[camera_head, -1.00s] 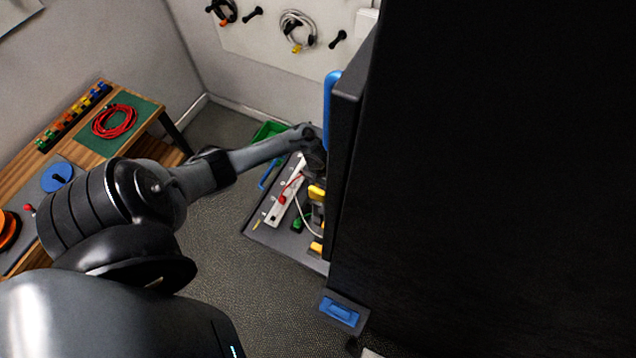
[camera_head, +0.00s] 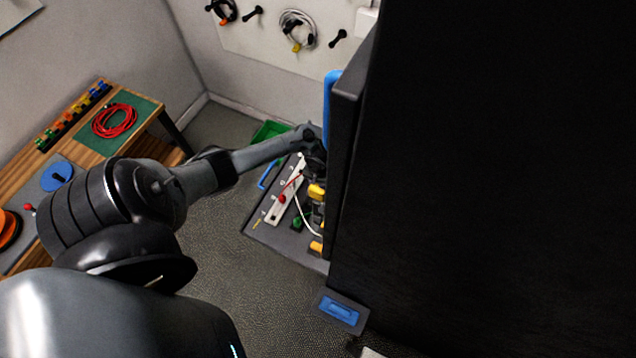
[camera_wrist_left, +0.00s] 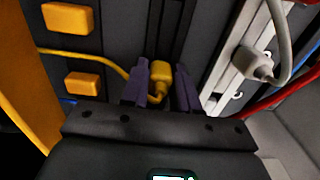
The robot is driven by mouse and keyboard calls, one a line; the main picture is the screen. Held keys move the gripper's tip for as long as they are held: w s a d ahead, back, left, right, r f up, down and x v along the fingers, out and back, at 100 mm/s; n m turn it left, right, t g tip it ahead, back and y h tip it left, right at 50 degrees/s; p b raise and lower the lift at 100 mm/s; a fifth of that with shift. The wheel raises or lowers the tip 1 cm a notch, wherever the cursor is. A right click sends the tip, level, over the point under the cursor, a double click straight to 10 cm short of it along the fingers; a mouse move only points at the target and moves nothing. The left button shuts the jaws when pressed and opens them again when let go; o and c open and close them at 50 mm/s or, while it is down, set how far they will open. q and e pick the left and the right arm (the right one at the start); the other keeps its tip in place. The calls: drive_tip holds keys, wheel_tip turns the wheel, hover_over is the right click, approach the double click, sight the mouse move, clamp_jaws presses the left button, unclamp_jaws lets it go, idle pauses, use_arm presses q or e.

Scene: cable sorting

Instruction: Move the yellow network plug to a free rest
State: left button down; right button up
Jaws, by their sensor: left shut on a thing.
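In the left wrist view the yellow network plug (camera_wrist_left: 160,72) sits between the two purple-grey fingers of my left gripper (camera_wrist_left: 160,92), which is shut on it. A yellow cable (camera_wrist_left: 85,53) runs in from the left towards the fingers. A white strip (camera_wrist_left: 228,72) lies to the right of the gripper, with a grey plug (camera_wrist_left: 255,63) and grey cable on it. In the head view the white strip (camera_head: 272,215) shows on the dark board, with a red plug (camera_head: 283,199) on it. The left fingertips are hidden there. My right gripper is not in view.
A large black panel (camera_head: 480,180) fills the right of the head view and hides part of the board (camera_head: 262,232). Orange-yellow blocks (camera_wrist_left: 68,18) stand left of the gripper. A red cable (camera_wrist_left: 285,92) runs at the right. A green bin (camera_head: 268,130) stands behind.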

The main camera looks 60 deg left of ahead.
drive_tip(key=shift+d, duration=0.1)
use_arm(q)
drive_tip(key=shift+c, duration=1.4)
unclamp_jaws()
drive_tip(key=shift+r, duration=0.15)
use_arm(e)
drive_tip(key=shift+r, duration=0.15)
use_arm(q)
drive_tip(key=shift+r+p, duration=1.35)
drive_tip(key=shift+p, duration=0.45)
drive_tip(key=shift+r+p, duration=2.05)
drive_tip(key=shift+p, duration=0.45)
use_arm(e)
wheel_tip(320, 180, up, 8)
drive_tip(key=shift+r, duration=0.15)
